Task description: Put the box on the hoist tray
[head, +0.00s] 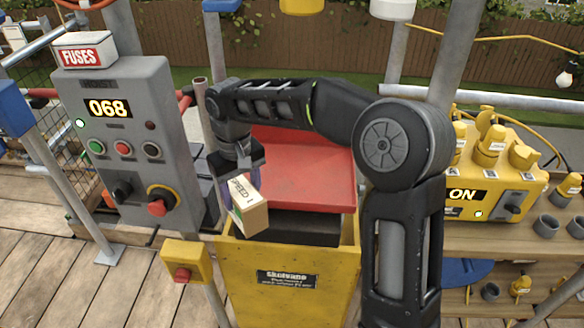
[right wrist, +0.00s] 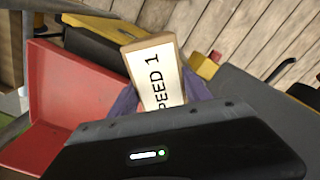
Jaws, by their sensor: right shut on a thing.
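The box (head: 247,206) is a small tan carton with a white label that reads "SPEED 1". My right gripper (head: 238,176) is shut on it and holds it tilted, at the front left of the hoist tray. The box also shows in the right wrist view (right wrist: 156,75), between purplish fingers. The hoist tray (head: 305,175) is red with raised edges and sits above a yellow bin-like body (head: 290,265). It also shows at the left in the right wrist view (right wrist: 65,85). My left gripper is not in view.
A grey hoist control panel (head: 125,140) showing "068" stands left of the tray, with a "FUSES" box (head: 83,50) on top. A yellow box with a red button (head: 185,262) is at the front. A yellow unit reading "ON" (head: 490,170) stands at the right.

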